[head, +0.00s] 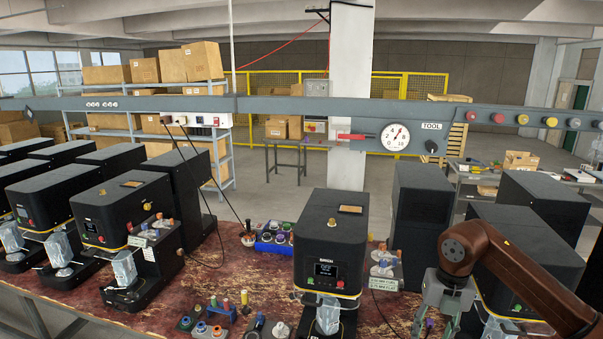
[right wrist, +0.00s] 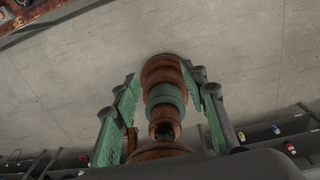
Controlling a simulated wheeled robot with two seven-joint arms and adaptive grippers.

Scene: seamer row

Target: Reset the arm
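My right arm comes into the head view from the right, brown, bent at a joint above the bench. Its grey gripper (head: 436,322) hangs down at the lower right, between two black seamers; its lower end is partly cut off by the frame. In the right wrist view the two green-padded fingers (right wrist: 160,80) stand wide apart. A brown jointed part with a green band shows between them, looking like part of my own body; no held workpiece is seen. Grey floor lies behind. My left gripper is not in view.
The worn red bench (head: 215,280) carries black seamers, the middle one (head: 329,240) close left of my right gripper. A blue tray (head: 273,246) and small racks crowd the bench. A grey beam (head: 300,107) with a gauge (head: 396,137) spans behind.

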